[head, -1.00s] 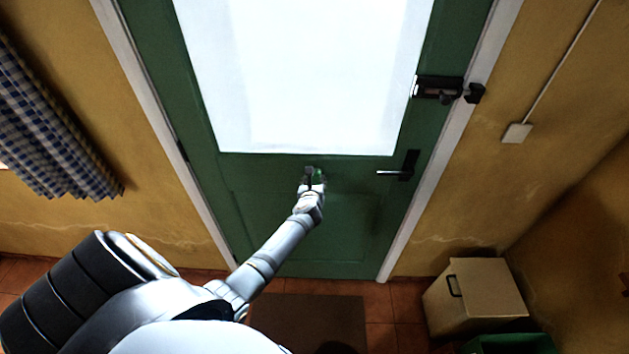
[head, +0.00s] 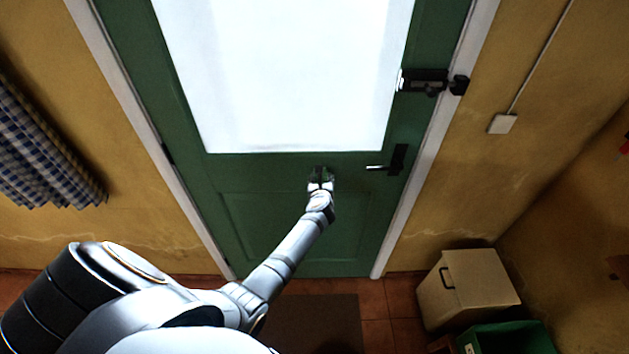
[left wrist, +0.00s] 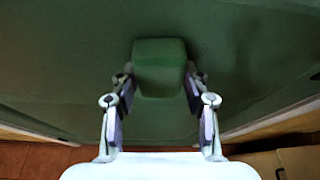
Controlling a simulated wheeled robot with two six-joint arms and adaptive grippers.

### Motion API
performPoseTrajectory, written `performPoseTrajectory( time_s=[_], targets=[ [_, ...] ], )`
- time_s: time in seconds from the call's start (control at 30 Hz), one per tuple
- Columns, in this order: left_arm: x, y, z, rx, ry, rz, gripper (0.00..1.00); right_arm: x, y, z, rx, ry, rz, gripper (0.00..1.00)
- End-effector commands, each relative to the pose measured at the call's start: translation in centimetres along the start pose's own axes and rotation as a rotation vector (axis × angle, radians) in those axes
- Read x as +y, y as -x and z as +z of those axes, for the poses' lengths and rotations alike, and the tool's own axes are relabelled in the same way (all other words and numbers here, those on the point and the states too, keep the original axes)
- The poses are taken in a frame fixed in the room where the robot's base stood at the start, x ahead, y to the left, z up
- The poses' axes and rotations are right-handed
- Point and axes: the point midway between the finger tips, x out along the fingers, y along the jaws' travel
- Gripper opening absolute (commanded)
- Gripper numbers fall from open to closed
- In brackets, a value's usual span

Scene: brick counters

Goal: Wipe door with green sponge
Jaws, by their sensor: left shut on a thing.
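The green door (head: 275,225) with a large white panel in its upper part stands in front of me. My left gripper (head: 321,176) is at the door, just below the white panel and left of the door handle (head: 390,163). In the left wrist view my left gripper (left wrist: 157,85) is shut on the green sponge (left wrist: 159,68), with a finger on each side of it. The sponge is close to the green door face (left wrist: 60,60); I cannot tell whether it touches. In the head view the sponge is hard to tell from the door. My right gripper is not in view.
A dark lock (head: 428,81) sits on the door's right side. A beige box (head: 468,287) and a green crate (head: 507,338) stand on the floor at the right. A checked curtain (head: 42,150) hangs at the left. A brown mat (head: 315,322) lies before the door.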

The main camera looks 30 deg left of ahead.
Motion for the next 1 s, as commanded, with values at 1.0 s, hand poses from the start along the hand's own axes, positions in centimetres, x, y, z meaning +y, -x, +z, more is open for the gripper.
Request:
performPoseTrajectory(
  time_s=[1.0],
  targets=[
    [-5.6,-0.2,-0.5,-0.002,0.003,-0.004,0.21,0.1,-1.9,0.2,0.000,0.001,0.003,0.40]
  ],
)
